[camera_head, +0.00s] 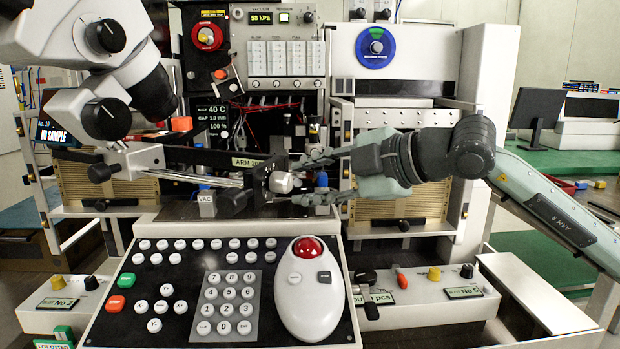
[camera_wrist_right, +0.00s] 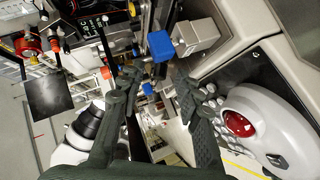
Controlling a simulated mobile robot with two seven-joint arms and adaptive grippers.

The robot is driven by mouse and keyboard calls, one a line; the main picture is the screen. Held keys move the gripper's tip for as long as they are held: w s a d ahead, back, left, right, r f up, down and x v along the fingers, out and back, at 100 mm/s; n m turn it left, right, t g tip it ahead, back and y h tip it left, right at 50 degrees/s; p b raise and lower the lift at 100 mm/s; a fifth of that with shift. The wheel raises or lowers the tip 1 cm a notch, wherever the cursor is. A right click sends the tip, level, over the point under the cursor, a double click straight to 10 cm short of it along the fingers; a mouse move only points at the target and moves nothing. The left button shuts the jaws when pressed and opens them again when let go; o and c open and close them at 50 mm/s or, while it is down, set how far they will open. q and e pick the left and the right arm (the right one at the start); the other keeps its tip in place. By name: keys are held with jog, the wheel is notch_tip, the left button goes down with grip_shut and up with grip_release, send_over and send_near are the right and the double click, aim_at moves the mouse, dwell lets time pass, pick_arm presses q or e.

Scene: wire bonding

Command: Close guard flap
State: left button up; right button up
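No part is clearly marked as the guard flap, and I cannot tell which panel it is. My right gripper (camera_head: 300,180) reaches in from the right at the machine's work area, with its fingers spread apart. A pale round knob (camera_head: 282,182) on a black block (camera_head: 256,184) lies at its fingertips; contact cannot be told. In the right wrist view the two dark fingers of this gripper (camera_wrist_right: 153,84) are apart with no object clearly held. A blue block (camera_wrist_right: 160,45) on a grey housing (camera_wrist_right: 197,42) is beyond them. My left gripper is not in view.
A white microscope (camera_head: 85,40) overhangs the upper left. The sloped control panel (camera_head: 130,325) with buttons and a trackball unit (camera_head: 308,290) lies below the gripper. A metal rod (camera_head: 200,178) runs left of the black block. Instrument boxes (camera_head: 285,55) stand behind.

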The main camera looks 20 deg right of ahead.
grip_shut()
